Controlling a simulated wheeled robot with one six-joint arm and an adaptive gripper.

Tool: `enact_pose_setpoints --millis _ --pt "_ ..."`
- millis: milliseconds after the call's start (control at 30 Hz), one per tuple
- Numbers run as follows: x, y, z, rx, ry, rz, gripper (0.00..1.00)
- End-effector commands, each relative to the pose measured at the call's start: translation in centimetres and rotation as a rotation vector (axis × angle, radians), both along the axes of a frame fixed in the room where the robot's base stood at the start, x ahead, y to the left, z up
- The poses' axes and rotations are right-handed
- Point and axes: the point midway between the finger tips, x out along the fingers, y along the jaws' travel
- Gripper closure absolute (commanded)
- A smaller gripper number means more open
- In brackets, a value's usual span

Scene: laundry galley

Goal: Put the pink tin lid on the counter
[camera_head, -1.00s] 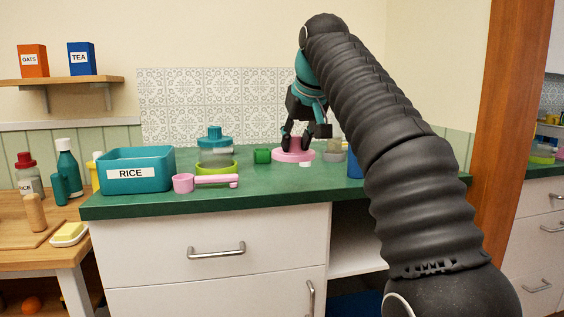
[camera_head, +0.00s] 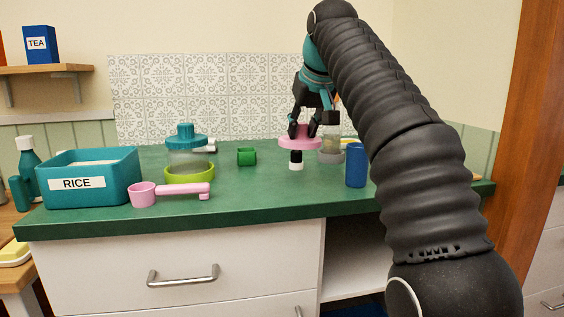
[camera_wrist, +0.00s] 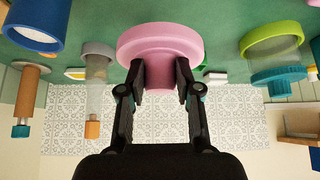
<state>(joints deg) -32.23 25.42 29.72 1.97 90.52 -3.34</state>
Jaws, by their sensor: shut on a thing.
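The pink tin lid (camera_head: 298,144) is a round disc with a raised knob. My gripper (camera_head: 306,129) is shut on the knob from above and holds the lid level, a little above the green counter (camera_head: 250,205). In the wrist view the lid (camera_wrist: 160,36) fills the top middle, with the knob between the fingers of my gripper (camera_wrist: 161,78). The lid's underside is hidden there. A small black and white item (camera_head: 296,165) stands on the counter just below the lid in the head view; I cannot tell whether they touch.
A blue cup (camera_head: 356,166) and a grey-based clear jar (camera_head: 331,156) stand close on the right. A green block (camera_head: 246,157), a teal-lidded jar (camera_head: 187,160), a pink scoop (camera_head: 170,194) and the rice bin (camera_head: 92,183) stand left. The counter's front middle is clear.

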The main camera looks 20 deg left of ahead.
Motion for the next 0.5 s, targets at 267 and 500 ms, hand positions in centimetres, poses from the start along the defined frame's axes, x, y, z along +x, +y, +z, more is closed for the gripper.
enact_pose_setpoints --millis 267,500 --pt "-0.7 0.9 -2.1 -0.001 0.001 0.017 1.00" --pt "-0.6 0.9 -4.6 -0.001 0.001 0.017 1.00"
